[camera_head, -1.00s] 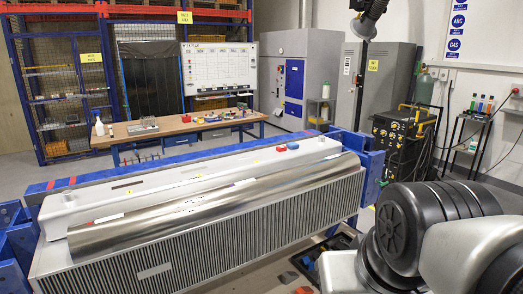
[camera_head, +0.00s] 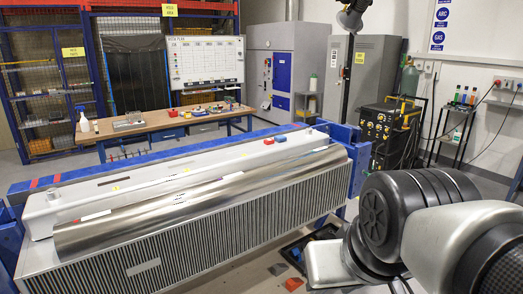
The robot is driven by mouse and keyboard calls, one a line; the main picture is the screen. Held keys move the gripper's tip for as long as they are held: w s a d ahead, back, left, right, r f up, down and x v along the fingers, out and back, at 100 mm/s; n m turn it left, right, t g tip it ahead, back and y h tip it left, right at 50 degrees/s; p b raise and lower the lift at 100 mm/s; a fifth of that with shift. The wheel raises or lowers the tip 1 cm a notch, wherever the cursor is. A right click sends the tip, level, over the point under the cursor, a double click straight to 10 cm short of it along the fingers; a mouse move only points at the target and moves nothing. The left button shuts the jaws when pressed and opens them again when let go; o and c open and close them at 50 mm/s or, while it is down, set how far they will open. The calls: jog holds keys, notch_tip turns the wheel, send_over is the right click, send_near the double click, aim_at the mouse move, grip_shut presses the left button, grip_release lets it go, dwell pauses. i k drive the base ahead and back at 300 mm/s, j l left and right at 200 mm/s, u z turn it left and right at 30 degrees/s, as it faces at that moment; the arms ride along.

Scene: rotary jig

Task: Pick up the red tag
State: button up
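A small red piece (camera_head: 268,141) lies on the top of the long grey housing in the rotary jig, near its right end. A small blue piece (camera_head: 280,139) lies just right of it. A second red piece (camera_head: 293,284) is low in the picture, near the floor in front of the jig. I cannot tell for sure which red piece is the tag. My arm's links fill the lower right; my gripper is not in view.
The jig's blue frame (camera_head: 357,158) runs behind and beside the ribbed housing (camera_head: 215,230), with a shiny curved sheet (camera_head: 200,200) along its front edge. A workbench (camera_head: 160,124) stands behind. A welding unit (camera_head: 382,130) and a small rack (camera_head: 457,135) stand at the right.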

aim_at(267, 142)
jog(key=i+l+u, duration=0.25)
jog(key=i+l, duration=0.2)
jog(key=i+l+u, duration=0.15)
jog(key=l, duration=0.25)
jog(key=i+l+u, duration=0.1)
jog(key=i+l, duration=0.15)
jog(key=i+l+u, duration=0.15)
jog(key=l, duration=0.3)
jog(key=i+l+u, duration=0.1)
jog(key=l, duration=0.25)
jog(key=i+l+u, duration=0.15)
jog(key=l, duration=0.25)
jog(key=i+l+u, duration=0.1)
jog(key=l, duration=0.3)
jog(key=i, duration=0.1)
